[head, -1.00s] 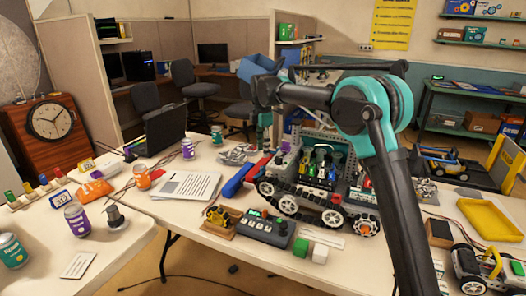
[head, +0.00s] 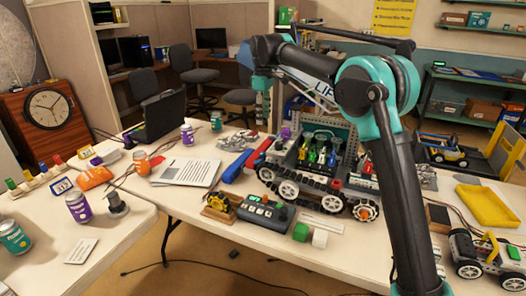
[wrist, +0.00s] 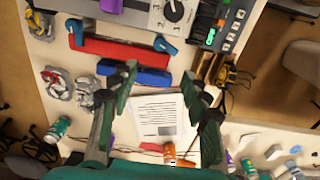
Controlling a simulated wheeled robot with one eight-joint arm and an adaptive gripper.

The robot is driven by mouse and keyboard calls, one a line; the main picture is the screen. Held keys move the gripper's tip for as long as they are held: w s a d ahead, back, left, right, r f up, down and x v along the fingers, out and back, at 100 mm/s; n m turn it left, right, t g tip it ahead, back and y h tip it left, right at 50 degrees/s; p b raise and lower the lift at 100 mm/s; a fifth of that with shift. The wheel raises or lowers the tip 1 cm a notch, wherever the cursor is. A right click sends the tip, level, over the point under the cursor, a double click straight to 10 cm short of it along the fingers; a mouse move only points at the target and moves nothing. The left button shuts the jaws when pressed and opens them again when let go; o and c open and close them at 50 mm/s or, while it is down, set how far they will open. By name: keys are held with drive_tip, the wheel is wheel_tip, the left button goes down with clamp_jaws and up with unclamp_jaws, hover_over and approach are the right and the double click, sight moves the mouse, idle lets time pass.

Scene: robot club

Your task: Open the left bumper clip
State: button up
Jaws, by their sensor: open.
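A tracked robot model (head: 318,182) stands on the table. The red bumper bar (wrist: 118,48) runs along its side in the wrist view, with a blue clip (wrist: 75,28) at its left end and another blue clip (wrist: 165,46) at its right end. Part of the red bar (head: 262,148) also shows in the head view; the clips are too small to tell there. My gripper (wrist: 160,72) is open and empty, pointing down above the table, its fingers apart over the blue bar beside the bumper.
A blue bar (wrist: 135,74) lies beside the bumper. A control box (head: 265,213) and a yellow toy on a wooden stand (head: 220,205) are in front. Papers (head: 188,171), grey parts (head: 237,141) and cans stand left. A grey panel with a dial (wrist: 174,10) is near the bumper.

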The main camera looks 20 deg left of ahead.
sight(263, 153)
wheel_tip(263, 153, down, 16)
drive_tip(key=shift+r, duration=0.1)
idle(0.4)
